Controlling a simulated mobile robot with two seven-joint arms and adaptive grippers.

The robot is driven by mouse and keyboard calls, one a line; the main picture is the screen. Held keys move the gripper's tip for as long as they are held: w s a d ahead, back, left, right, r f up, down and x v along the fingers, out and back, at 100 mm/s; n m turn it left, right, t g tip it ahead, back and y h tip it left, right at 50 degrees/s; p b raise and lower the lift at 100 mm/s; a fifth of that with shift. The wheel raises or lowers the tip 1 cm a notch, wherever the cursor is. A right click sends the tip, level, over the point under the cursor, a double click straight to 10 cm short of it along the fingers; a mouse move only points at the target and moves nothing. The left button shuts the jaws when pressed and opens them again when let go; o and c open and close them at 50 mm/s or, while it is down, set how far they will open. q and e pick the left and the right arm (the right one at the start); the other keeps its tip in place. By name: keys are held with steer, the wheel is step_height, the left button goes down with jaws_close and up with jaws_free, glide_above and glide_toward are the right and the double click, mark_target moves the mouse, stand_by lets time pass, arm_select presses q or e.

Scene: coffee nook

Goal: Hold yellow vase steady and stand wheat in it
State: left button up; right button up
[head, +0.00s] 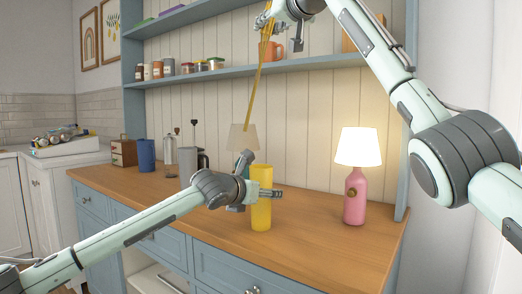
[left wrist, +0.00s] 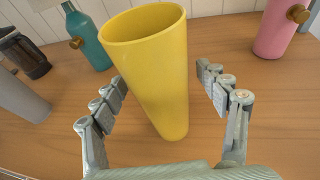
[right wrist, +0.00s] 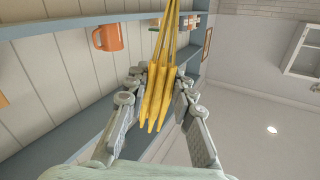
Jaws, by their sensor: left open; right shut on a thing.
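The yellow vase (head: 261,212) stands upright on the wooden counter. My left gripper (head: 262,192) is at the vase with its fingers open. In the left wrist view the vase (left wrist: 155,75) stands between the two spread fingers (left wrist: 165,97), with gaps at both sides. My right gripper (head: 270,22) is high above the counter, shut on the wheat (head: 257,85), whose long yellow stalks hang down above and a little left of the vase. In the right wrist view the wheat (right wrist: 162,90) is a bundle of several stalks between the fingers (right wrist: 160,85).
A pink lamp (head: 355,195) with a lit shade stands right of the vase. A teal lamp (left wrist: 88,38), a grey coffee pot (head: 190,165) and a blue canister (head: 146,155) stand behind and left. A shelf (head: 240,72) with jars and an orange mug (right wrist: 108,37) runs above.

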arm_select(q)
steer(key=shift+w, duration=0.1)
steer(key=shift+c, duration=0.5)
steer(key=c, duration=1.3)
arm_select(e)
step_height(320, 180, down, 16)
steer(key=a+h, duration=0.2)
steer(key=shift+r+n+h, duration=0.15)
steer(key=shift+n+h, duration=0.25)
